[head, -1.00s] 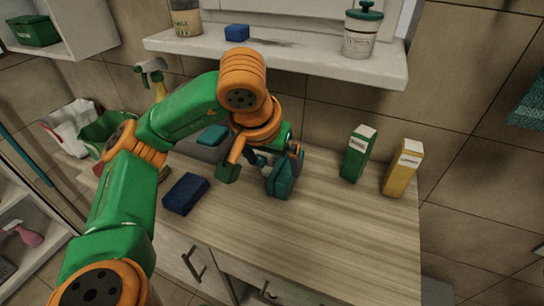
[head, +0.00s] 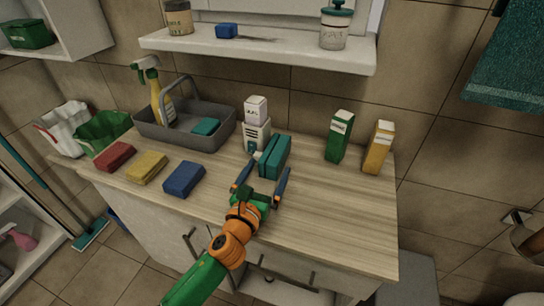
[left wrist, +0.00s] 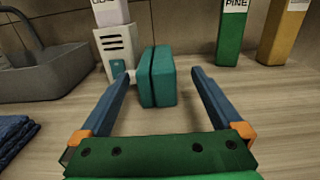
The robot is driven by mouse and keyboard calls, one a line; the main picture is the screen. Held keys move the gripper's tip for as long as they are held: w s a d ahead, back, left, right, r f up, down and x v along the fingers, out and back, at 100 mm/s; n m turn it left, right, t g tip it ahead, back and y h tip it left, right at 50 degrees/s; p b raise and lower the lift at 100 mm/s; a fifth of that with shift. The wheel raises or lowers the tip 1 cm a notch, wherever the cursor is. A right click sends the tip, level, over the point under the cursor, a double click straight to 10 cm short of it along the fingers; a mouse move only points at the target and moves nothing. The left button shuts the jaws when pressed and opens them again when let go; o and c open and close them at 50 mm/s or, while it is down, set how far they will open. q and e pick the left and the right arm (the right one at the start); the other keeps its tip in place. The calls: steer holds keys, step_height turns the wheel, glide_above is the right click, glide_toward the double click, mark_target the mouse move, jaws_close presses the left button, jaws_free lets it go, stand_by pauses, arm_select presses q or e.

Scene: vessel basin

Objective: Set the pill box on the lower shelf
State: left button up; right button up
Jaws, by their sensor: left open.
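A teal box with a dark seam, which I take for the pill box (head: 275,156), stands upright on the wooden counter (head: 330,220). No label on it is readable. It also shows in the left wrist view (left wrist: 163,84). My left gripper (head: 269,175) is open at the near side of the box, its blue fingers pointing towards it, one to each side. A white wall shelf (head: 280,52) runs above the counter; which shelf is the lower one is unclear. My right gripper is not in view.
A white-grey device (head: 256,138) with a white box on top stands close behind the teal box. Green (head: 339,140) and yellow (head: 378,149) cartons stand right. The counter's front right is clear.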

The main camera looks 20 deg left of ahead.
mark_target(272, 154)
arm_select(q)
steer(key=w, duration=0.5)
steer(key=shift+w+a, duration=0.15)
steer(key=shift+w, duration=0.15)
steer(key=shift+s+r, duration=0.1)
steer(key=shift+r, duration=0.05)
jaws_close()
steer(key=shift+r, duration=0.3)
step_height(272, 154, up, 4)
steer(key=shift+f+p, duration=0.25)
steer(key=shift+p, duration=0.8)
steer(key=s+d+r+p, duration=0.35)
steer(key=s+r, duration=0.55)
steer(key=s, duration=0.5)
steer(key=s+a+f+n+g+y, duration=0.1)
steer(key=s+n+y, duration=0.2)
steer(key=s+y, duration=0.1)
steer(key=s+a+f+n+g+y, duration=0.1)
steer(key=s+a+f+n+y, duration=0.1)
steer(key=s+y, duration=0.3)
steer(key=shift+s+a+f+n, duration=0.15)
steer(key=shift+s+a+n, duration=0.2)
steer(key=shift+s, duration=0.3)
